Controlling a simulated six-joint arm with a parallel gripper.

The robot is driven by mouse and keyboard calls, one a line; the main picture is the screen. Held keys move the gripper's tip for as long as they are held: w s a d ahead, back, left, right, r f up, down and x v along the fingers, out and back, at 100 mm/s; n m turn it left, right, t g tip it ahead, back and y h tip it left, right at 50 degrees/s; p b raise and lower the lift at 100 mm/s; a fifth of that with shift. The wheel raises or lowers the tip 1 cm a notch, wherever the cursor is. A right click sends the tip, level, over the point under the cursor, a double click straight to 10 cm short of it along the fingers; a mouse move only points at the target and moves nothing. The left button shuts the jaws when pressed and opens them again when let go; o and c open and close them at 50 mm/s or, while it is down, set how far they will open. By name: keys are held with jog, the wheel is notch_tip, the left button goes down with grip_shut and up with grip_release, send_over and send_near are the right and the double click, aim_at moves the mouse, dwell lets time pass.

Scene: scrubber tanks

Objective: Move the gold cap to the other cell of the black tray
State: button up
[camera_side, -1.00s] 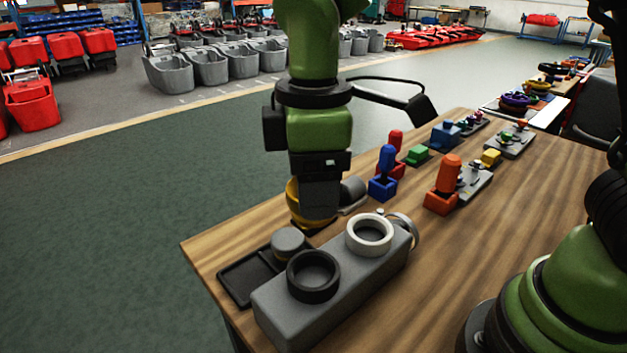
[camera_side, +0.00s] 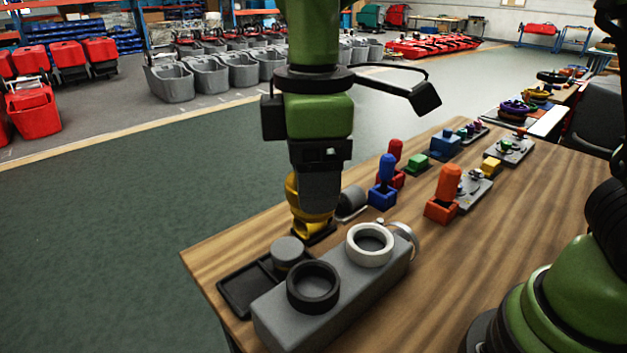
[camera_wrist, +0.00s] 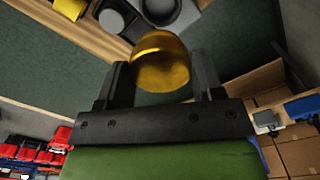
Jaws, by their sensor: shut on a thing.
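My gripper (camera_side: 317,205) points down above the back left part of the wooden table. In the wrist view the gold cap (camera_wrist: 161,63), rounded and shiny, sits between the two fingers, and they are shut on it. In the side view the gold cap (camera_side: 292,190) shows behind the fingers, mostly hidden by them. A gold part (camera_side: 311,229) shows just below the fingertips over a dark base; whether it joins the cap is unclear. The black tray (camera_side: 239,294) lies at the table's left edge. Its near-left cell looks empty. A grey round cap (camera_side: 288,250) stands at its right part.
A grey block (camera_side: 335,275) with a black ring (camera_side: 313,287) and a white ring (camera_side: 370,244) stands close beside the tray. A grey cylinder (camera_side: 351,199) lies right of my gripper. Blue (camera_side: 383,190) and orange (camera_side: 442,200) holders stand further right. The front right tabletop is clear.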

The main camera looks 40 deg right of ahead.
jog(key=shift+r, duration=1.65)
jog(key=w+a+f, duration=0.1)
jog(key=w+f, duration=0.2)
jog(key=f, duration=0.3)
jog(key=w+a+f, duration=0.1)
jog(key=w+f, duration=0.3)
jog(key=f, duration=0.3)
jog(key=w+a+f, duration=0.2)
jog(key=w+f, duration=0.2)
jog(key=f, duration=0.3)
jog(key=shift+w, duration=0.2)
jog(key=shift+a+f, duration=0.1)
jog(key=shift+f, duration=2.05)
